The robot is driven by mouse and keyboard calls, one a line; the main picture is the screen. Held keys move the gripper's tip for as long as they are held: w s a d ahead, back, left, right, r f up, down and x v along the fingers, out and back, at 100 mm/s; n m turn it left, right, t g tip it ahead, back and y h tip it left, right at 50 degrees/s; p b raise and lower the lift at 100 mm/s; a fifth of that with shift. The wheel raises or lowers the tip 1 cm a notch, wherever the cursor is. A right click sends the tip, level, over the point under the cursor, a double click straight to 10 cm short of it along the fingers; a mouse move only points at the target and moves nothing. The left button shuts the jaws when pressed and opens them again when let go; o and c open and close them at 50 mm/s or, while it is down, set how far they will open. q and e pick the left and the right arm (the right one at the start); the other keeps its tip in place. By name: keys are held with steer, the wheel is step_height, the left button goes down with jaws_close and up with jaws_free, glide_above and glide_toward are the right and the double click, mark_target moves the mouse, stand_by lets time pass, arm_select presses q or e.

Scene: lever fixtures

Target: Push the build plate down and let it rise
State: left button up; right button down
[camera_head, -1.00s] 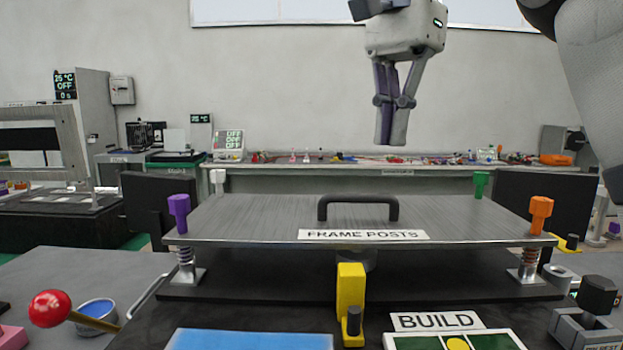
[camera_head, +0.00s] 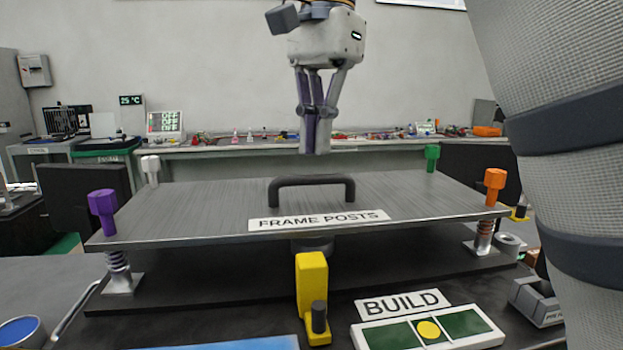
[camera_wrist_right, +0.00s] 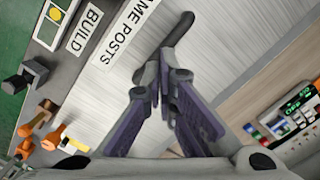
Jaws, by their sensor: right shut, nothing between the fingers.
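The build plate (camera_head: 215,205) is a flat grey metal plate labelled "FRAME POSTS", raised on spring posts above a dark base (camera_head: 200,285). A black handle (camera_head: 312,182) stands at its middle; part of it also shows in the right wrist view (camera_wrist_right: 178,35). Purple, white, green and orange caps top the corner posts. My right gripper (camera_head: 315,152) is shut and empty, pointing down above the handle and apart from it in the head view. In the right wrist view its fingertips (camera_wrist_right: 165,62) overlap the handle's line of sight. My left gripper is not in view.
A yellow block with a dark peg (camera_head: 312,295) stands at the plate's front edge. A "BUILD" sign (camera_head: 402,303) and a green panel with a yellow dot (camera_head: 428,330) lie at front right. A blue cup (camera_head: 20,332) is at front left. My arm covers the right side.

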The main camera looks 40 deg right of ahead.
mark_target(317, 176)
steer(key=shift+a+f, duration=0.15)
steer(key=shift+f, duration=1.05)
steer(key=shift+f, duration=0.1)
step_height(317, 176, down, 2)
steer(key=shift+f, duration=0.25)
steer(key=shift+w+d+r, duration=0.15)
steer(key=shift+d+r, duration=0.1)
steer(key=shift+d, duration=0.55)
steer(key=shift+w+d+r, duration=0.15)
steer(key=shift+d+r, duration=0.1)
steer(key=shift+d, duration=0.55)
steer(key=shift+a, duration=0.1)
steer(key=shift+r, duration=0.1)
step_height(317, 176, up, 7)
steer(key=shift+d+r, duration=0.15)
steer(key=shift+d, duration=0.2)
